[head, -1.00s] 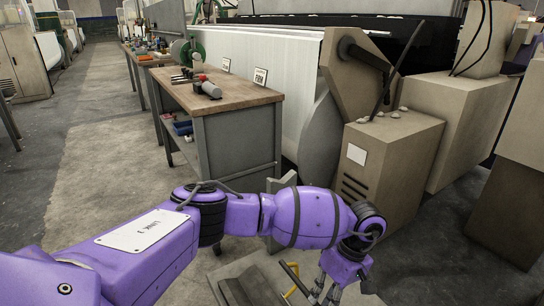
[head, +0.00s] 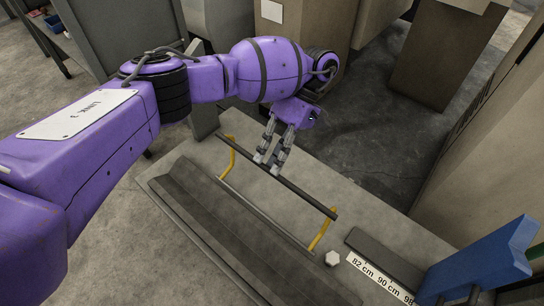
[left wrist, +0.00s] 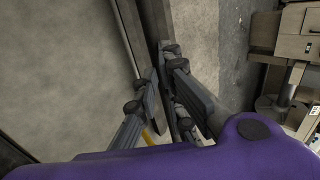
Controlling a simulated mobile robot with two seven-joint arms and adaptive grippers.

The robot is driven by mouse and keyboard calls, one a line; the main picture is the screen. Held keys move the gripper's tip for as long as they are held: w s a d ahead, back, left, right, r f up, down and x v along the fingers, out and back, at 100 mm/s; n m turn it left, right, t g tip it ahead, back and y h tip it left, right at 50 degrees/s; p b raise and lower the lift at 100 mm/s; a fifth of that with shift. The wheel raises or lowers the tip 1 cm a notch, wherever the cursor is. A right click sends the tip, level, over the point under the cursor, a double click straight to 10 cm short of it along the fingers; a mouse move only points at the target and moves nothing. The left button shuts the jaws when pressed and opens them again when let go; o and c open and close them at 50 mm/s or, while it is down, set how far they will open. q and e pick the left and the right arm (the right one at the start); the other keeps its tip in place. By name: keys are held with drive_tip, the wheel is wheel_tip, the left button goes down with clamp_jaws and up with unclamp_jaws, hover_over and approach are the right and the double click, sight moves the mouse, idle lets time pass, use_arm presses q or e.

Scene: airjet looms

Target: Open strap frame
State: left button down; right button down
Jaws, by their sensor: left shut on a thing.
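The strap frame is a dark bar (head: 306,194) carried on two yellow arms (head: 322,234), standing up over a grey bench plate (head: 205,158). My left gripper (head: 267,162) is shut on the dark bar, a little left of its middle in the head view. In the left wrist view, the gripper's fingers (left wrist: 164,78) lie on both sides of the bar (left wrist: 154,22). One yellow arm (left wrist: 149,136) shows partly behind the fingers there. My right gripper is not in view.
A ruler strip (head: 378,274) marked in cm and a blue bracket (head: 482,262) are at the lower right. A white hexagonal knob (head: 332,258) sits near the bar's right end. A dark angled ledge (head: 235,232) runs along the front.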

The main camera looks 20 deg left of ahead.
use_arm(q)
drive_tip(key=shift+s+f, duration=0.25)
drive_tip(key=shift+f, duration=0.4)
drive_tip(key=shift+s+f, duration=0.2)
drive_tip(key=shift+f, duration=0.4)
drive_tip(key=c, duration=1.6)
unclamp_jaws()
drive_tip(key=shift+w+f, duration=0.1)
drive_tip(key=shift+f, duration=0.05)
drive_tip(key=shift+o, duration=0.2)
drive_tip(key=shift+w+r, duration=0.2)
drive_tip(key=shift+r, duration=0.1)
drive_tip(key=shift+c, duration=0.5)
drive_tip(key=v, duration=1.2)
drive_tip(key=shift+r, duration=0.15)
drive_tip(key=shift+c, duration=0.7)
